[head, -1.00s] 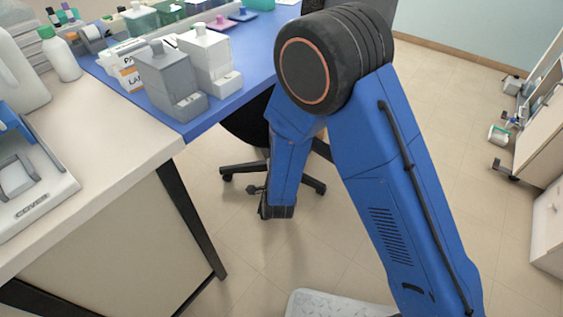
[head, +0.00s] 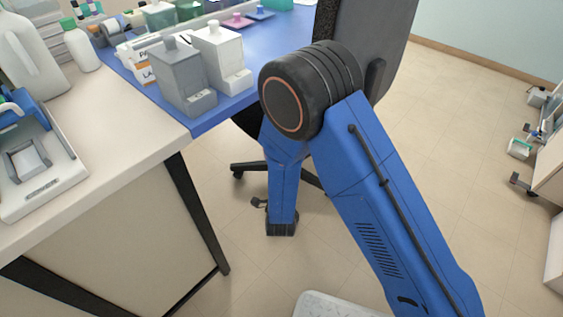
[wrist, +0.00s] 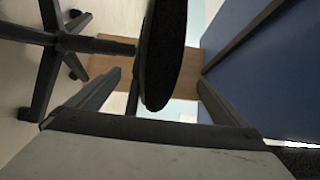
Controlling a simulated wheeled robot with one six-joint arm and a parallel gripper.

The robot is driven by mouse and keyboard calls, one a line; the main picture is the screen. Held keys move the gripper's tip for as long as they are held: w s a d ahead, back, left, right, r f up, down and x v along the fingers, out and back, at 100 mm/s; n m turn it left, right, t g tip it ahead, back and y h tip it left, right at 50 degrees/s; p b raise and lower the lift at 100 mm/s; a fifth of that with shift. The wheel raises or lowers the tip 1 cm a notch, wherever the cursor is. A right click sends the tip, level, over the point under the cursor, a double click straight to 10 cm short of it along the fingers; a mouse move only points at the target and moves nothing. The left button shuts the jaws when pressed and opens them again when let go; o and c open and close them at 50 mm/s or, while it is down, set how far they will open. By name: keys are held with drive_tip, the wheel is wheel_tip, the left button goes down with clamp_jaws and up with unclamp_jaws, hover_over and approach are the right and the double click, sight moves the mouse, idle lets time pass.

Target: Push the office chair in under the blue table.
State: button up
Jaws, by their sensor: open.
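The blue table (head: 276,38) is at the upper left in the head view. The office chair's dark backrest (head: 388,45) rises behind my arm. Part of its seat (head: 246,122) shows at the table's front edge, with base legs (head: 247,167) on the floor; my arm hides much of the rest. My gripper (head: 282,228) hangs low, below table height, in front of the chair base. The wrist view shows the chair sideways, with the dark seat (wrist: 165,50) between my open, empty fingers (wrist: 158,78) and beyond them. Contact cannot be told.
Grey and white staining jars (head: 180,80) stand near the table's front corner. A beige counter (head: 105,125) with dark legs is at the left. A cabinet (head: 545,155) stands at the far right.

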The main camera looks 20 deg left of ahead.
drive_tip(key=x, duration=1.6)
drive_tip(key=shift+w+a, duration=0.1)
drive_tip(key=shift+w, duration=0.2)
drive_tip(key=c, duration=2.1)
drive_tip(key=shift+c, duration=0.2)
